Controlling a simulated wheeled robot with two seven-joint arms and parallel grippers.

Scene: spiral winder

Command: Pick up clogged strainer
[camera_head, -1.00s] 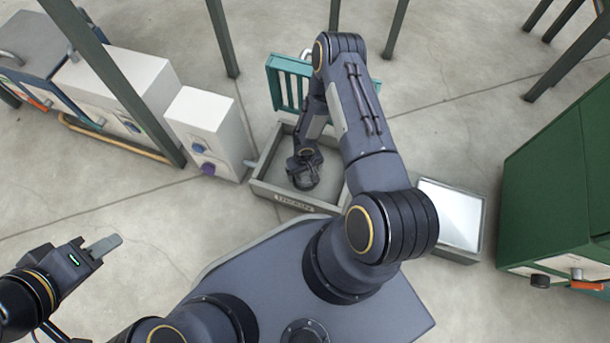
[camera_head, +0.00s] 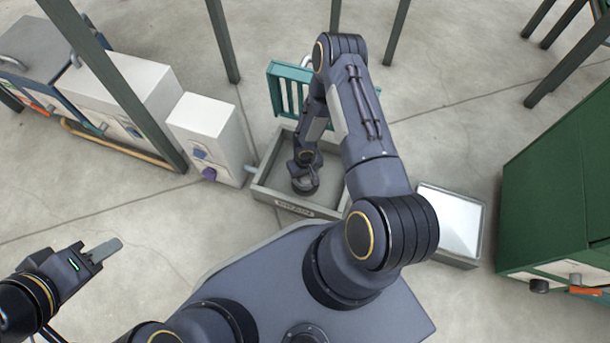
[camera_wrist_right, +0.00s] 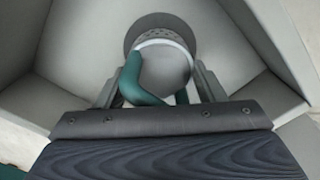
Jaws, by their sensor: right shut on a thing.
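The strainer (camera_wrist_right: 164,75) is a dark grey round cup with a pale rim and a teal handle, seen in the right wrist view inside a grey tray. My right gripper (camera_wrist_right: 158,88) has one finger on each side of the strainer and is shut on it at the teal handle. In the head view my right gripper (camera_head: 305,180) points down into the tray (camera_head: 268,192), and the strainer there is mostly hidden by it.
A teal slatted rack (camera_head: 285,90) stands behind the tray. A white box with a purple knob (camera_head: 210,135) is close on its left. A second, pale-topped tray (camera_head: 452,218) lies to the right, before a green cabinet (camera_head: 555,180). Floor is open at lower left.

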